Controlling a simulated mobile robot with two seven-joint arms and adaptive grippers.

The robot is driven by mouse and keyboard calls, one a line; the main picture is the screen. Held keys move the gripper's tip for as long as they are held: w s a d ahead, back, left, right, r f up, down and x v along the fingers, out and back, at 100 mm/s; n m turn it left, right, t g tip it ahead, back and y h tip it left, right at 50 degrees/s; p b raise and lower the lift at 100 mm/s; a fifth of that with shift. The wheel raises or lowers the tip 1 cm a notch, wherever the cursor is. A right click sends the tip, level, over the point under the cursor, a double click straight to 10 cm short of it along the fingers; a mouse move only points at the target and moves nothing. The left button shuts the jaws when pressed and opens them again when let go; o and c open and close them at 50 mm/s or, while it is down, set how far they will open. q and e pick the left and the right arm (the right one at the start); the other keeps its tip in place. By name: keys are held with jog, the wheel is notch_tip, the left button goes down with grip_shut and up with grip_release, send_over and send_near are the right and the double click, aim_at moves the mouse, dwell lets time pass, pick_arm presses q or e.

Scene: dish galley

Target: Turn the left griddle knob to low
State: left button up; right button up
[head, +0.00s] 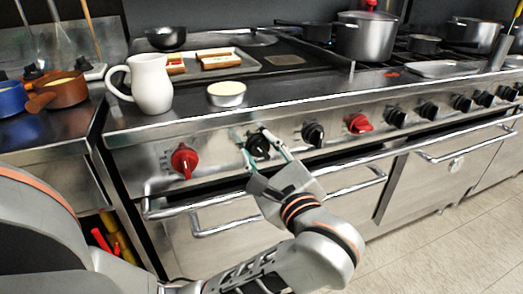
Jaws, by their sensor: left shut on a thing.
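A row of knobs runs along the steel front panel (221,148) of the range. My left gripper (257,142) is shut on a black knob (259,147), the second from the left, with one finger on each side of it. The gripper partly hides this knob, and its pointer setting cannot be read. A red knob (184,160) is at the far left of the panel, apart from the gripper. Another black knob (313,134) and a red knob (359,123) are to the right. My right gripper is not in view.
A white pitcher (151,83) and a small round dish (226,94) stand on the ledge above the knobs. A tray (237,67) with food lies on the griddle. Oven handles (225,228) jut out below the panel. Pots (366,38) stand at the back right.

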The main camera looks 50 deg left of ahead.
pick_arm(q)
jog(key=o, duration=1.1)
